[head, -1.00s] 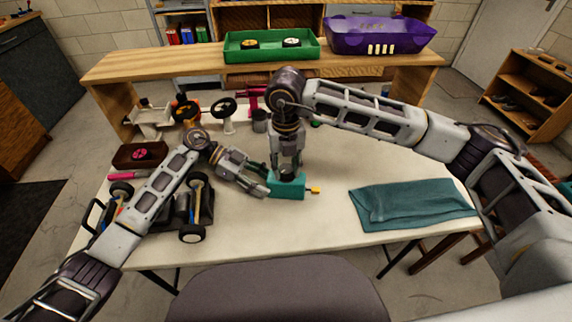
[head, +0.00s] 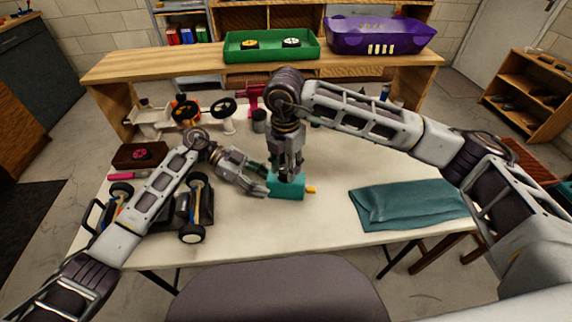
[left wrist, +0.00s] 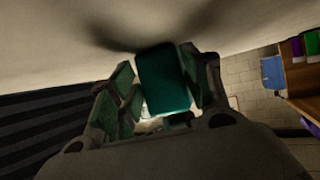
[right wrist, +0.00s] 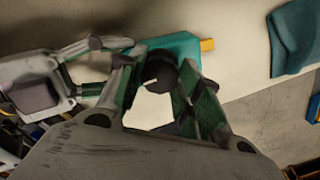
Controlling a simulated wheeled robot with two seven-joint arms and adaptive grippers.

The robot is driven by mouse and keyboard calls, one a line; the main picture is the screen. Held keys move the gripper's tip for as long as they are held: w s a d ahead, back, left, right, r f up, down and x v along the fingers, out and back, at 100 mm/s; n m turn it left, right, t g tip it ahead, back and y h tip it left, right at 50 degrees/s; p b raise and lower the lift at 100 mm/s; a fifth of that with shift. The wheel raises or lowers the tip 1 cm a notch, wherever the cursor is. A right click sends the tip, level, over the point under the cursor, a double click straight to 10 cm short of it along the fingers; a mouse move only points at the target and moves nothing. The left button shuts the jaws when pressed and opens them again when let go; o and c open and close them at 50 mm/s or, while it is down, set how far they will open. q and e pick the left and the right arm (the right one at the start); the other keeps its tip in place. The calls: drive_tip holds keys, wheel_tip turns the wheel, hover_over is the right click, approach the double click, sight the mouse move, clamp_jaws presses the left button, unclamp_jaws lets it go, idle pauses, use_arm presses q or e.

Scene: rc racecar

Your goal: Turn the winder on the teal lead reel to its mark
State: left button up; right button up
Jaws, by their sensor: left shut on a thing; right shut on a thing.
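The teal lead reel (head: 287,190) lies on the white table in front of me, with a short yellow-orange piece (head: 310,190) sticking out of its right end. My left gripper (head: 262,187) is shut on the left part of the reel; the teal body (left wrist: 165,80) shows between its fingers in the left wrist view. My right gripper (head: 290,172) points down from above and is shut on the dark round winder (right wrist: 162,72) on top of the reel. A small pale line shows on the winder in the right wrist view. The mark cannot be made out.
A folded teal cloth (head: 405,205) lies on the right. An RC car chassis (head: 192,235) stands at left under my left arm. A dark box (head: 140,155) and a pink-handled tool (head: 128,176) are behind it. The front middle of the table is clear.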

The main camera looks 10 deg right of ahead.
sight(286, 169)
drive_tip(key=shift+m, duration=1.2)
drive_tip(key=shift+w, duration=0.1)
drive_tip(key=o, duration=1.1)
drive_tip(key=shift+c, duration=0.2)
drive_tip(key=shift+r, duration=0.15)
wheel_tip(286, 169, up, 12)
drive_tip(key=shift+a, duration=0.1)
